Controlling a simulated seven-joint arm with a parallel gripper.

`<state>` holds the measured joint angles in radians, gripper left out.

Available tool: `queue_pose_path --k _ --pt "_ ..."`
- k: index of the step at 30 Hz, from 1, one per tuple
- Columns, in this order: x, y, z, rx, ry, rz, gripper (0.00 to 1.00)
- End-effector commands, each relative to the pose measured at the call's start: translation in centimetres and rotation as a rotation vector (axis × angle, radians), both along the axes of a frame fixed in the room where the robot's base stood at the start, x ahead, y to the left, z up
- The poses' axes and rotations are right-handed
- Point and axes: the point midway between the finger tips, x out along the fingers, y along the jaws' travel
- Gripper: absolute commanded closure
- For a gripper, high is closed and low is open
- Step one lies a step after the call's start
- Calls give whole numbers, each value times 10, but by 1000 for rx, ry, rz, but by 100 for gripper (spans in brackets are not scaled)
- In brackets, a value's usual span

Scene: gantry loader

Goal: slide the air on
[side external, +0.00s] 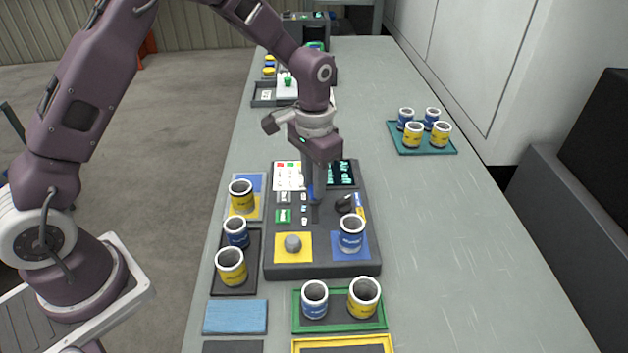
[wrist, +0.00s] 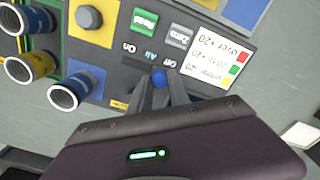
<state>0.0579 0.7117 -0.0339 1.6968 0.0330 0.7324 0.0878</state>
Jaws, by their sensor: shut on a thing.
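The dark grey control panel (side external: 325,262) lies on the bench in the side external view. My gripper (side external: 313,190) reaches down onto its middle, fingers pointing down. In the wrist view, my gripper (wrist: 162,88) is shut on a blue slider knob (wrist: 159,76), which shows between the fingertips. The slider's track is mostly hidden by the fingers. A dark screen (side external: 341,173) with cyan text sits at the panel's far right, partly hidden by my gripper.
The panel carries a green button (wrist: 144,21), a grey button (wrist: 178,35), a grey round knob (side external: 292,243) and a blue cup (side external: 351,233). Other blue and yellow cups stand on a green-edged tray (side external: 340,327) and a teal tray (side external: 424,151).

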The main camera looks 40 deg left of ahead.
Motion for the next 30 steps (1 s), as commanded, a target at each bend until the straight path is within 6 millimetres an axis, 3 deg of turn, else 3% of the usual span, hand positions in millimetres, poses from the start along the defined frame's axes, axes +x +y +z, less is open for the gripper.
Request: queue_pose_path --k 26,30 --pt "0 1 1 1 -1 1 100" --pt "-10 -10 1 1 0 -4 100"
